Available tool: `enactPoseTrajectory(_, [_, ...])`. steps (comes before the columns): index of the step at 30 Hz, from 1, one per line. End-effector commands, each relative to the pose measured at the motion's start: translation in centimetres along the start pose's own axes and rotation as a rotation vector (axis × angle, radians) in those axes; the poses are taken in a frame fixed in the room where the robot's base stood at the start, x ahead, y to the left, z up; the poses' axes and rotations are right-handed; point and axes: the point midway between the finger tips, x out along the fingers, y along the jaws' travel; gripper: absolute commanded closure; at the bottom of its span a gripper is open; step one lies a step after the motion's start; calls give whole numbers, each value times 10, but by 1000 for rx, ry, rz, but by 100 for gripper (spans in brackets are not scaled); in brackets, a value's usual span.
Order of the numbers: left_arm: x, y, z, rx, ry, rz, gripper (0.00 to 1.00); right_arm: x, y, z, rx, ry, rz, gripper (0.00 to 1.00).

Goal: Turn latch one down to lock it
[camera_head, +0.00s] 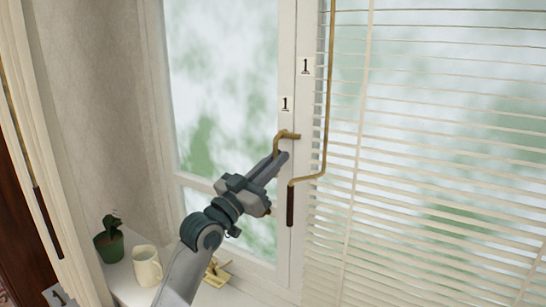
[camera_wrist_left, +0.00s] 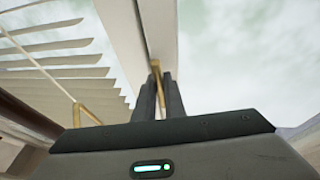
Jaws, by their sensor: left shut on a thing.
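Latch one (camera_head: 289,134) is a brass handle on the white window frame, just below a label marked 1. Its short arm reaches left from the frame and bends down at its left end. My left gripper (camera_head: 279,157) is at the latch with its fingers closed on the bent end. In the left wrist view, the brass latch (camera_wrist_left: 156,68) stands between the two dark fingertips of the gripper (camera_wrist_left: 158,92). My right gripper is not in view.
A brass blind crank (camera_head: 329,90) with a dark handle hangs just right of the latch, before white slatted blinds (camera_head: 430,150). A cream mug (camera_head: 147,266), a potted plant (camera_head: 109,243) and a brass item (camera_head: 216,272) stand on the sill at lower left.

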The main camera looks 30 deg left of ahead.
Motion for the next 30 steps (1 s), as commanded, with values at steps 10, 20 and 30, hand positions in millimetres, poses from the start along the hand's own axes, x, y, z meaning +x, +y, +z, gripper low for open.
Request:
enactPoseTrajectory(10, [0,1,2,-12,-2,-1,100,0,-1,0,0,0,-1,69])
enactPoseTrajectory(20, [0,1,1,-9,0,-2,71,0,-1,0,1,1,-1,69])
enactPoseTrajectory(30, [-10,0,2,-7,1,-3,71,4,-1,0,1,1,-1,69])
